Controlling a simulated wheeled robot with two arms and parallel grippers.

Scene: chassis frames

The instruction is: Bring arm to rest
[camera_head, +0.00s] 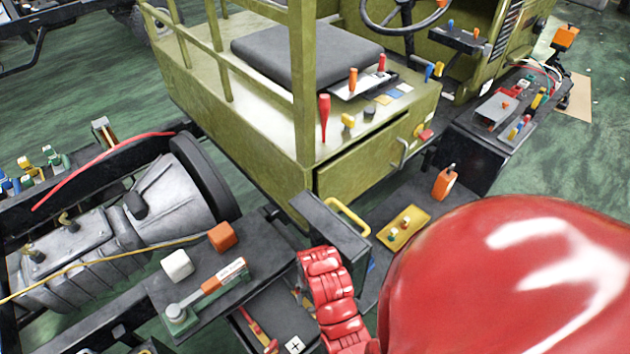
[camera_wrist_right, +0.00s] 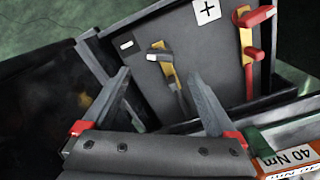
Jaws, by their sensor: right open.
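In the right wrist view my right gripper (camera_wrist_right: 157,76) is open, with its two grey fingers spread apart. The fingers point toward a dark panel (camera_wrist_right: 215,75) bearing a white plus-sign label (camera_wrist_right: 206,11). A small brass-and-grey clip (camera_wrist_right: 166,68) lies beyond the gap between the fingers. I see nothing held between them. In the head view the right gripper's fingers are hidden. The plus-sign label also shows there (camera_head: 295,345), near the bottom edge. My left gripper is not in view.
A red-and-yellow part (camera_wrist_right: 250,50) stands on the dark panel, right of the fingers. A torque wrench (camera_head: 205,291) lies on a dark bench (camera_head: 262,262) with a white block (camera_head: 177,265) and an orange block (camera_head: 222,237). The olive chassis cab (camera_head: 235,95) rises behind.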

